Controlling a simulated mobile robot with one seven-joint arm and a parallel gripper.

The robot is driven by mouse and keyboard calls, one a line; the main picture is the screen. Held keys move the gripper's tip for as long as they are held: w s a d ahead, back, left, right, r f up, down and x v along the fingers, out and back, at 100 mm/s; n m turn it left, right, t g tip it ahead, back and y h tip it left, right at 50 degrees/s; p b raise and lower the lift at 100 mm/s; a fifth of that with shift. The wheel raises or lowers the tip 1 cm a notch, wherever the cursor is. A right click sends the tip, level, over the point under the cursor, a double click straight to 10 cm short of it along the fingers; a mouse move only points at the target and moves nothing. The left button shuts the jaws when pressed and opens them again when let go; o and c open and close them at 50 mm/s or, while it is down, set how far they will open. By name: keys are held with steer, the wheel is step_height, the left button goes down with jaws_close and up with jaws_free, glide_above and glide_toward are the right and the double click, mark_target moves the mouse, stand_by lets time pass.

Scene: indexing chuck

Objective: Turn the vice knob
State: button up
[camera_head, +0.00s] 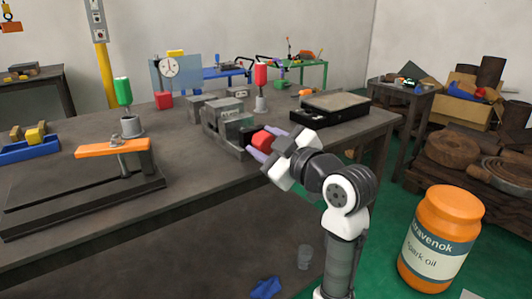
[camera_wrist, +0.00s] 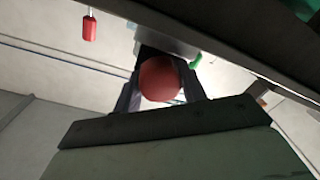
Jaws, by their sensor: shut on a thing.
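The vice (camera_head: 230,122) is a grey metal block assembly on the workbench, near its front edge. Its red knob (camera_head: 264,140) faces the front right, towards my arm. My gripper (camera_head: 262,146) is at the knob, with one finger on each side of it. In the wrist view the red knob (camera_wrist: 161,79) sits between the two dark fingers, and my gripper is shut on it. Part of the knob is hidden by the fingers, and its turn angle cannot be told.
The workbench (camera_head: 190,196) also holds a black tray (camera_head: 310,115) right of the vice, a red-handled tool (camera_head: 261,80) behind it, and an orange-handled fixture (camera_head: 112,148) at left. An orange oil jar (camera_head: 440,225) stands at the right. The floor below the bench front is mostly open.

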steer(key=n+b, duration=0.2)
steer(key=n, duration=0.1)
steer(key=n+b, duration=0.1)
steer(key=n, duration=0.1)
steer(key=shift+f+b, duration=0.25)
steer(key=shift+b, duration=0.1)
steer(key=n+b, duration=0.3)
steer(key=n, duration=0.2)
steer(key=shift+a+n, duration=0.1)
steer(key=shift+n, duration=0.3)
steer(key=n+b, duration=0.2)
steer(key=n, duration=0.3)
steer(key=shift+f+h+b, duration=0.1)
steer(key=shift+h+b, duration=0.2)
steer(key=shift+n+b, duration=0.75)
steer(key=shift+n, duration=1.45)
steer(key=o, duration=1)
steer(key=shift+c, duration=0.2)
steer(key=p+v, duration=0.1)
steer(key=v, duration=1.3)
